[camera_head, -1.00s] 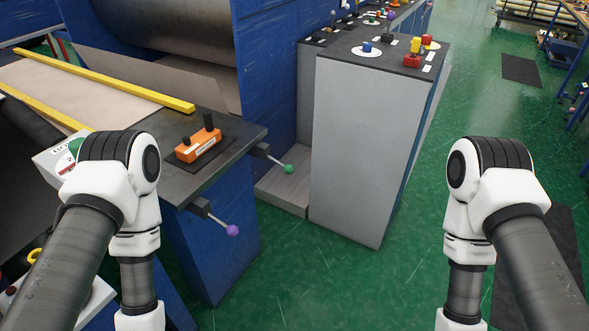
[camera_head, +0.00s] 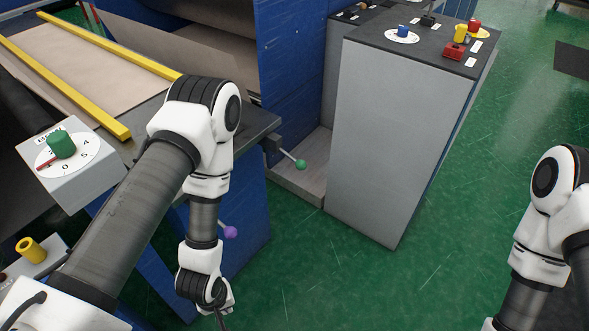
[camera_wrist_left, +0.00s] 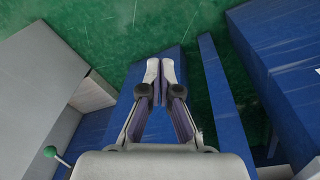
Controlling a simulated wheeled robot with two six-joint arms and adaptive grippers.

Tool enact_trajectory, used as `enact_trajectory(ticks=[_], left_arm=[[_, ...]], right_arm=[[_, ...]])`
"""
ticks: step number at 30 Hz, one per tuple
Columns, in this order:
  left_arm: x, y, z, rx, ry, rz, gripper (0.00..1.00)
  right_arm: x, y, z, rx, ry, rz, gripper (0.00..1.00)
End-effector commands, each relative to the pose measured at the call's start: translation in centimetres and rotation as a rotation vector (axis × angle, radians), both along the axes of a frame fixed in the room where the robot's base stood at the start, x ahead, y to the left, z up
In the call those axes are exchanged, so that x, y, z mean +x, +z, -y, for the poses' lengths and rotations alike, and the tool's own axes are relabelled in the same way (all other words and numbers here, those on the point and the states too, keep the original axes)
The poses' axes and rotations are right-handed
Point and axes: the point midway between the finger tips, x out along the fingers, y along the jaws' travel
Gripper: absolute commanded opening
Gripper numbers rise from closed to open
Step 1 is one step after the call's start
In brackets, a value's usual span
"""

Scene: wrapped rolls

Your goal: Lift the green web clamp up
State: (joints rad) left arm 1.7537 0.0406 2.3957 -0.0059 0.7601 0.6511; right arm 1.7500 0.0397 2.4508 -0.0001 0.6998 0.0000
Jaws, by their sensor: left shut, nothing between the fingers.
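The green web clamp is a short lever with a green ball knob (camera_head: 300,164). It sticks out from the near side of the dark-topped machine, angled down to the right. The knob also shows at the lower left of the left wrist view (camera_wrist_left: 49,152). My left gripper (camera_wrist_left: 160,68) is shut and empty, apart from the clamp. In the head view the left arm reaches down in front of the machine, and its gripper is mostly cut off at the bottom edge. My right arm shows at the right edge, but its gripper is out of view.
A purple ball lever (camera_head: 230,232) sits below and left of the green one, close beside my left arm. A grey cabinet (camera_head: 395,130) with buttons stands to the right. A dial box (camera_head: 70,165) with a green knob is at left. Green floor (camera_head: 330,280) lies open between the arms.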

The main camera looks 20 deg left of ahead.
Motion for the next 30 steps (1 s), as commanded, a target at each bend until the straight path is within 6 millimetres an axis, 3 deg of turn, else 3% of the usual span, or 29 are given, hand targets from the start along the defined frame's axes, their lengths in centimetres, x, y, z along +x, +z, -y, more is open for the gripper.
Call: enact_trajectory(ticks=[5, 8, 11, 12, 15, 21, 25, 30], left_arm=[[4.7, -1.7, -0.1, -0.064, 0.342, 0.121, 0.00], [9.6, -3.3, -0.2, -0.156, 0.616, 0.237, 0.00], [16.1, -4.9, -0.4, -0.307, 0.900, 0.376, 0.00], [19.1, -5.4, -0.5, -0.388, 1.005, 0.436, 0.00], [26.0, -5.6, -0.7, -0.589, 1.199, 0.562, 0.00], [35.5, -4.3, -1.2, -0.888, 1.324, 0.736, 0.00], [39.1, -3.3, -1.4, -0.997, 1.310, 0.821, 0.00], [40.7, -2.3, -1.6, -1.046, 1.285, 0.873, 0.00]], right_arm=[[0.1, -1.5, 0.0, 0.000, 0.000, 0.001, 0.70], [0.1, -3.5, 0.0, 0.000, 0.000, 0.001, 0.70], [0.1, -6.8, 0.0, 0.000, 0.000, 0.001, 0.70], [0.1, -8.6, 0.0, 0.000, 0.000, 0.001, 0.70], [0.1, -12.6, 0.0, 0.000, 0.000, 0.000, 0.70], [0.1, -19.9, 0.0, 0.000, 0.000, 0.001, 0.70], [0.2, -24.2, 0.0, 0.000, 0.000, 0.001, 0.70], [0.2, -26.8, 0.0, 0.000, 0.000, 0.001, 0.70]])
